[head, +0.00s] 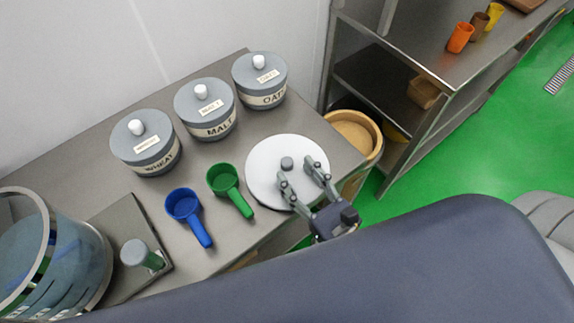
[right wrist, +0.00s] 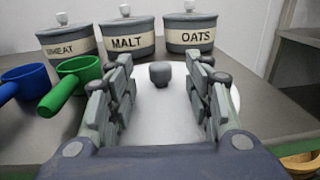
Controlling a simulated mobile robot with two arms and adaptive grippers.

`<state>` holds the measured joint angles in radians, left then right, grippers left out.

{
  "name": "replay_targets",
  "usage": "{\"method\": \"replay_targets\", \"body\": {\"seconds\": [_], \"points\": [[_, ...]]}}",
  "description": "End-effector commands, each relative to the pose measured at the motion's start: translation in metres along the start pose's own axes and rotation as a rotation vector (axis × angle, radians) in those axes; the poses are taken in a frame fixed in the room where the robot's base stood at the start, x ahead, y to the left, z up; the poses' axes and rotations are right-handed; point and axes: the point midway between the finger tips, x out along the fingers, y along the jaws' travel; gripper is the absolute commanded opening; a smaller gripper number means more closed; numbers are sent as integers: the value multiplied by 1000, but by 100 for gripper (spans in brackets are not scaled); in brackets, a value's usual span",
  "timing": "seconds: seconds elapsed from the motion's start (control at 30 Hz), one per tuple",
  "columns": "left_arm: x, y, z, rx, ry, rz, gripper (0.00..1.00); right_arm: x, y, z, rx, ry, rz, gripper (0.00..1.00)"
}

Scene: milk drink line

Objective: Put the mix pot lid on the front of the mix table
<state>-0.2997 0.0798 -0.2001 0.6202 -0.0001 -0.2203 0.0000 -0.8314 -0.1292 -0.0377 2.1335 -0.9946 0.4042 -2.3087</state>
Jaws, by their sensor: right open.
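The mix pot lid, a round white disc (head: 262,172) with a small grey knob (head: 287,163), lies flat at the right end of the grey mix table (head: 160,212). In the right wrist view the knob (right wrist: 160,74) stands between and beyond my fingers. My right gripper (head: 300,170) is open, with its fingers over the near part of the lid and nothing between them. I cannot tell whether the fingertips touch the lid. My left gripper is not in view.
Canisters labelled wheat (head: 145,143), malt (head: 207,110) and oats (head: 260,80) line the back. Blue (head: 184,205) and green (head: 223,179) scoops lie left of the lid. A large clear container (head: 60,255) stands far left. A tan bin (head: 355,130) is beyond the right edge.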

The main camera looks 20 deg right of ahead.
Motion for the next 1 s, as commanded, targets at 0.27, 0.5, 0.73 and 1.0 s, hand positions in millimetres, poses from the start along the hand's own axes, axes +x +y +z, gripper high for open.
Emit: {"method": "replay_targets", "body": {"seconds": [0.27, 0.5, 0.73, 1.0], "points": [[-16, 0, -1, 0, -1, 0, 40, 32, 0, 0, 1, -2, 1, 47], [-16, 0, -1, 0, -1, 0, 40, 37, 0, -2, 1, -1, 0, 47], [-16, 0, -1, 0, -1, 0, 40, 37, 0, -2, 1, -1, 0, 18], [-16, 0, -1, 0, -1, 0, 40, 37, 0, -1, 1, -2, 1, 0]]}}
